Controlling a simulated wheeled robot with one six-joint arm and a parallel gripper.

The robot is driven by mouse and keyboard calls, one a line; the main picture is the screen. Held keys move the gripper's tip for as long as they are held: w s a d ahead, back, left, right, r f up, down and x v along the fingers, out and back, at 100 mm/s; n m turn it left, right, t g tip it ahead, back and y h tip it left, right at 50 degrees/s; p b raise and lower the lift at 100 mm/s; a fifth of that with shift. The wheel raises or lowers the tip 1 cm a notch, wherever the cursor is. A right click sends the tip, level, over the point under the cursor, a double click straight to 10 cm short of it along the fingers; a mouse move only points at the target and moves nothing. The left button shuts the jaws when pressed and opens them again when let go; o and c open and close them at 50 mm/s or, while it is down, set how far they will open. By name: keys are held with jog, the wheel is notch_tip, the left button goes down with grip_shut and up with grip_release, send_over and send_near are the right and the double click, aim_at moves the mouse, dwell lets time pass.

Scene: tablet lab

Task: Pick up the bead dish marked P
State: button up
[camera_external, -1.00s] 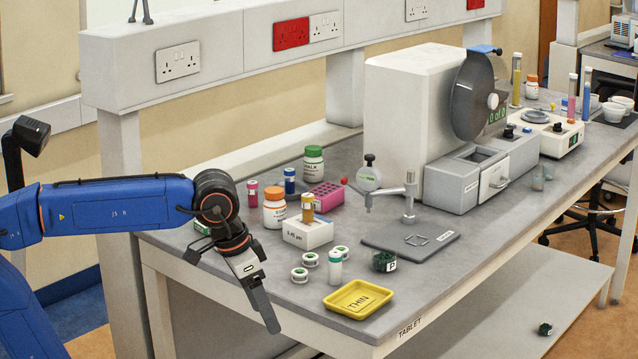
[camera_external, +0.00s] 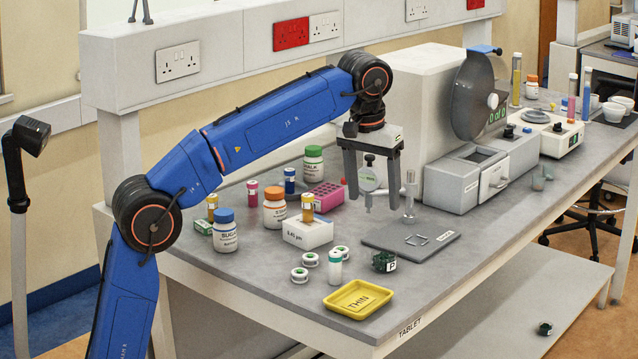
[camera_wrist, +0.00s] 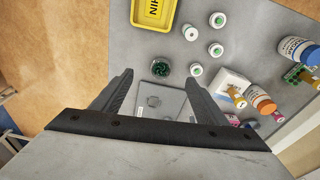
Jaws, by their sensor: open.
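The bead dish marked P (camera_external: 384,261) is a small clear dish of dark green beads with a white P label. It stands on the bench between the yellow tray and the grey plate. In the wrist view the dish (camera_wrist: 160,69) lies just past the fingertips, nearly centred; its label cannot be read there. My gripper (camera_external: 371,202) is open and empty, pointing down above the bench, higher than the dish and apart from it. In the wrist view my gripper (camera_wrist: 158,78) has both fingers spread.
The yellow THIN tray (camera_external: 358,300) lies in front of the dish, the grey plate (camera_external: 410,242) behind it. A white vial (camera_external: 335,266) and several green-ringed reels stand left. A dial gauge stand (camera_external: 409,200) is close to my gripper. Another small dark dish (camera_external: 545,329) is on the lower shelf.

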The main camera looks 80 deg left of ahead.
jog(key=w+a+n, duration=0.1)
jog(key=w+a, duration=0.2)
jog(key=a, duration=0.1)
send_over(383, 254)
notch_tip(383, 254, down, 12)
jog(key=shift+r, duration=0.2)
jog(key=shift+f, duration=2.65)
jog(key=c, duration=1.2)
